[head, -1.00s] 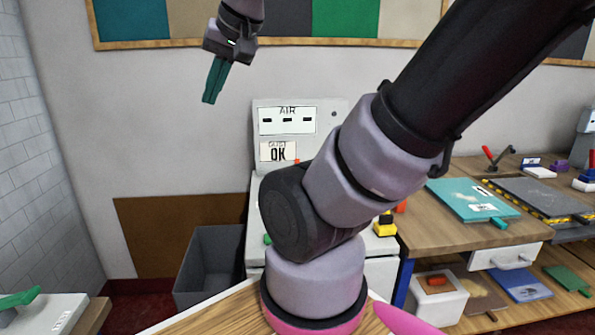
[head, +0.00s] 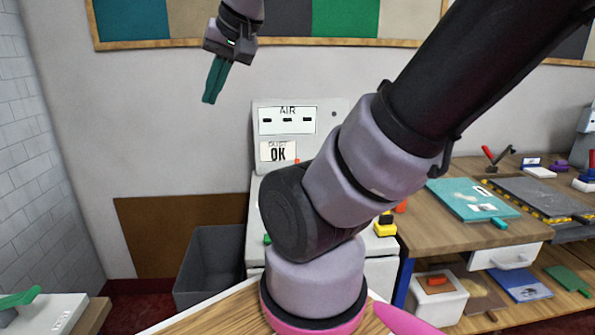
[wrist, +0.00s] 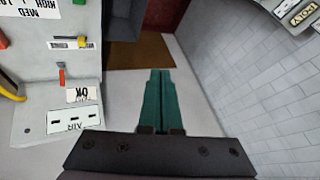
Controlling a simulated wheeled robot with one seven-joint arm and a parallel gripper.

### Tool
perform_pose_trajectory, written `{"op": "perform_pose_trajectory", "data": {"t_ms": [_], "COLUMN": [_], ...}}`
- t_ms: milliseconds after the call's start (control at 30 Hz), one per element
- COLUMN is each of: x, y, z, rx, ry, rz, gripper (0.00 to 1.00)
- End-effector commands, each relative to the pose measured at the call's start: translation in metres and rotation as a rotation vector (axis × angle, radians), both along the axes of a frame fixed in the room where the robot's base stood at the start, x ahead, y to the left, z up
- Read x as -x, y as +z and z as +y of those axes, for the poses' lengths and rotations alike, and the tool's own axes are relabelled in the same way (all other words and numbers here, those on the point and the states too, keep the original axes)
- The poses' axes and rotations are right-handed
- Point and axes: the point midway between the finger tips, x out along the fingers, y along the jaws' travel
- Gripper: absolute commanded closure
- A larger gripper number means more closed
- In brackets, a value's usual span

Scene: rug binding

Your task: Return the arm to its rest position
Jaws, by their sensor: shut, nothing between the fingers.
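My gripper (head: 213,84) hangs in the air at the upper left of the head view, in front of the white wall and left of the AIR panel. Its green fingers point down and are shut together with nothing between them. The fingers also show in the wrist view (wrist: 159,88), side by side and touching. My arm crosses the right half of the head view and hides part of the white machine and bench behind it.
A white machine with an AIR panel (head: 287,120) and an OK sign stands behind my arm. A grey bin (head: 212,265) is on the floor to its left. A wooden bench (head: 450,240) at the right holds a teal board (head: 465,199). Air around the gripper is clear.

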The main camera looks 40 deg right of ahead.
Motion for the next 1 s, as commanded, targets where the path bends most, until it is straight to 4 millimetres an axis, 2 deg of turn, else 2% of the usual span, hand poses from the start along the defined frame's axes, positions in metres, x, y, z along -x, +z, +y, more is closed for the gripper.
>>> {"op": "perform_pose_trajectory", "data": {"t_ms": [667, 767, 867, 1000], "x": [-0.002, -0.011, -0.029, -0.065], "y": [0.001, 0.002, 0.004, 0.004], "z": [-0.001, -0.006, -0.015, -0.037], "rx": [0.001, 0.006, 0.018, 0.049], "ry": [-0.001, -0.004, -0.010, -0.027], "rz": [0.004, 0.024, 0.060, 0.132], "gripper": [1.00, 1.00, 1.00, 1.00]}}
